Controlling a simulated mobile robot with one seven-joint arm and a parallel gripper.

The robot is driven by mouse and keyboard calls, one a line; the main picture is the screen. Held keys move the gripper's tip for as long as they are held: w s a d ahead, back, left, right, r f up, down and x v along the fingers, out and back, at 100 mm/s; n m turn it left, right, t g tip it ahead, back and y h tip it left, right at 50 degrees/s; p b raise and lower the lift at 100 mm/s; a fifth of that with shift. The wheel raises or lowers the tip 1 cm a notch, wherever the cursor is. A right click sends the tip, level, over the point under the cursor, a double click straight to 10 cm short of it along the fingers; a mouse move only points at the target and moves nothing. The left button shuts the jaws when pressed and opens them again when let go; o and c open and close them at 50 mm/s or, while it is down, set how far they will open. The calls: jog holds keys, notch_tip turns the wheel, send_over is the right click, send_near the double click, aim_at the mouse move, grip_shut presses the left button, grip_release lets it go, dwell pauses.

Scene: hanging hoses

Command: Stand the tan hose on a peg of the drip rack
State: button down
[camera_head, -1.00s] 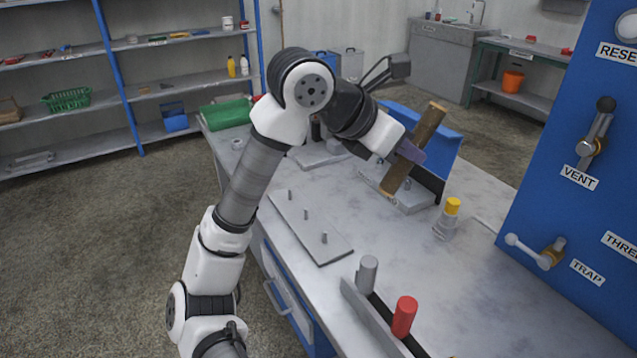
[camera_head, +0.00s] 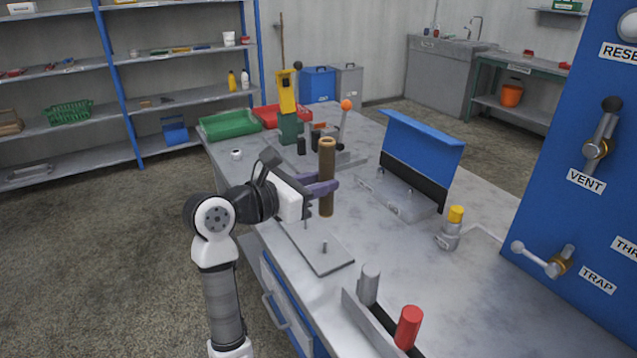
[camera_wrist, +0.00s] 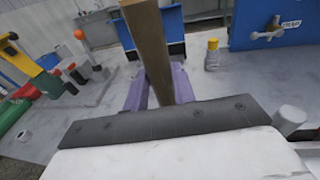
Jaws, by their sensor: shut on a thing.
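The tan hose (camera_head: 327,165) is a short brown tube with an open top end. It stands close to upright in my gripper (camera_head: 322,187), whose purple fingers are shut around its middle. In the wrist view the hose (camera_wrist: 150,50) rises between the purple fingers (camera_wrist: 158,90). The drip rack (camera_head: 328,262) is a flat grey plate with short pegs on the bench. One bare peg (camera_head: 324,247) shows in front of the hose. My gripper and wrist hide the rack's far part. The hose's lower end is above the plate's far side; I cannot tell its exact height.
A blue-backed fixture (camera_head: 420,150) stands right of the hose. A yellow-capped bottle (camera_head: 452,228), a red cylinder (camera_head: 408,327) and a grey cylinder (camera_head: 369,284) stand nearer. A yellow and green device (camera_head: 288,105) stands behind.

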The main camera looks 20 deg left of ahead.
aim_at(320, 208)
jog(key=shift+f+b, duration=2.6)
jog(key=shift+f, duration=0.35)
jog(key=shift+f+b, duration=2.25)
jog(key=shift+b, duration=0.05)
jog(key=c, duration=1.1)
grip_release()
jog(key=b+v, duration=0.1)
jog(key=v, duration=1.3)
